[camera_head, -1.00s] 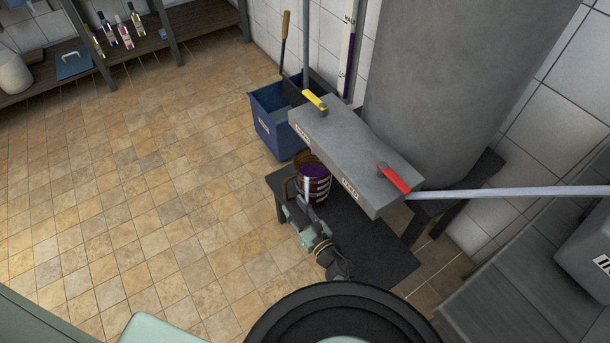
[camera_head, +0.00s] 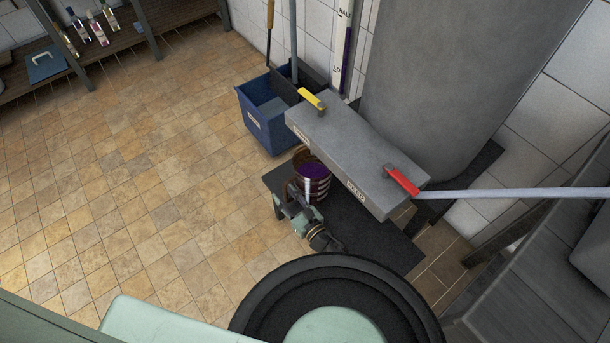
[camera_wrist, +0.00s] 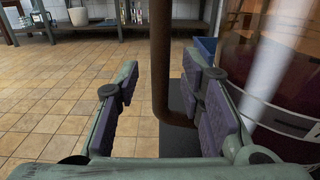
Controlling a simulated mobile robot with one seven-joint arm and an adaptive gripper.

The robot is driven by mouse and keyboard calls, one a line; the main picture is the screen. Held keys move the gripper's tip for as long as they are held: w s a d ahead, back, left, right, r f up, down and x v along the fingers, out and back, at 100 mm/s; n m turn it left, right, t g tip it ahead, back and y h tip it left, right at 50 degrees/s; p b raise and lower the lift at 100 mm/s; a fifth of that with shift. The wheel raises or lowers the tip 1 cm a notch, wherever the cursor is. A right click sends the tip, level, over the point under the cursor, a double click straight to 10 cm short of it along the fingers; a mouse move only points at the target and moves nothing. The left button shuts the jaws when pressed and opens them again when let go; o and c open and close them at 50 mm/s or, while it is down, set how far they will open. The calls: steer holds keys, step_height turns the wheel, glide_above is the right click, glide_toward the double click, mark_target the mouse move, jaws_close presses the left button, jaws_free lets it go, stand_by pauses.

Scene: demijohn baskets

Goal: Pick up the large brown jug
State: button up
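The large brown jug (camera_head: 319,190), with purple liquid inside, stands on a low dark stand under a grey slab with two taps. My gripper (camera_head: 292,190) is at the jug's handle side in the head view. In the wrist view my gripper (camera_wrist: 155,110) is open, with the brown upright handle (camera_wrist: 160,60) between its padded fingers, nearer the right finger. The glassy jug body (camera_wrist: 285,75) fills the right side there. I cannot tell whether a finger touches the handle.
The low dark stand (camera_head: 375,240) carries the jug. The grey slab (camera_head: 355,160), with a yellow tap (camera_head: 312,98) and a red tap (camera_head: 402,181), overhangs it. A blue bin (camera_head: 266,128) stands behind. The tiled floor (camera_head: 120,200) at left is clear.

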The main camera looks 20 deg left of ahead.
steer(key=shift+d, duration=0.1)
steer(key=shift+c, duration=0.4)
jaws_close()
stand_by(0.5)
steer(key=shift+w+r, duration=0.1)
steer(key=shift+r, duration=0.15)
